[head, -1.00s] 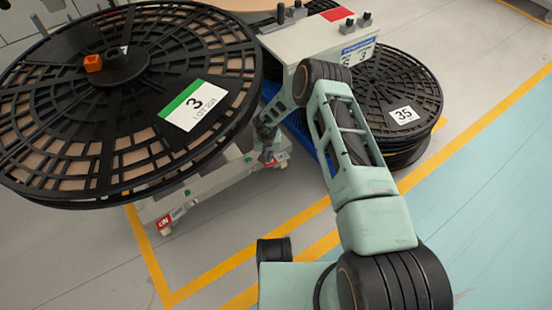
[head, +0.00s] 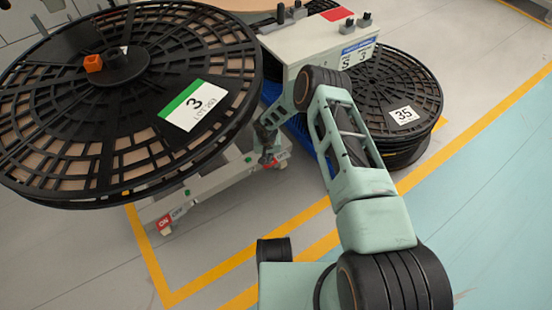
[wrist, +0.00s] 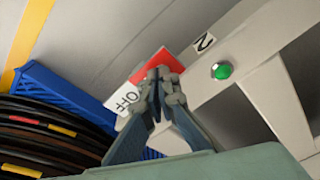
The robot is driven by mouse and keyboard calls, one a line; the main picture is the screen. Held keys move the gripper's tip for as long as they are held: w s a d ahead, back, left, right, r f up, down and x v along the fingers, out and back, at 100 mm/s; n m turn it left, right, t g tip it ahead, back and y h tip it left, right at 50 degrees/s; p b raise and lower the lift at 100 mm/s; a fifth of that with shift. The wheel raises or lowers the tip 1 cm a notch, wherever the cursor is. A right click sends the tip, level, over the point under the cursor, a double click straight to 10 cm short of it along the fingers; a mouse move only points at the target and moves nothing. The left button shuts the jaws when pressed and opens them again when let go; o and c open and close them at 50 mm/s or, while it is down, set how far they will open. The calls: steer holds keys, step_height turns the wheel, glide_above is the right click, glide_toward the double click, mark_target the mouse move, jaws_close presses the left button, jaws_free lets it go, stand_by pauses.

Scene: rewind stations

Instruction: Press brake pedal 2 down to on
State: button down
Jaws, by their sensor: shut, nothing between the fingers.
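Brake pedal 2 shows in the wrist view as a red and white plate (wrist: 126,101). A green button or lamp (wrist: 221,71) is close by. My gripper (wrist: 162,76) is shut and empty, with its fingertips over the red part. I cannot tell the pedal's tilt or whether the tips touch it. In the head view my gripper (head: 267,158) is low beside the stand, and the pedal is mostly hidden there.
A large black reel (head: 215,65) marked 3 overhangs the stand's base at left. Another red and white ON/OFF pedal (head: 165,222) is at the lower left. A reel (head: 402,85) marked 35 lies right of a blue pallet (wrist: 62,92). Yellow lines mark the open floor.

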steer(key=shift+f, duration=0.2)
steer(key=shift+r+p, duration=1.8)
steer(key=shift+r, duration=1.75)
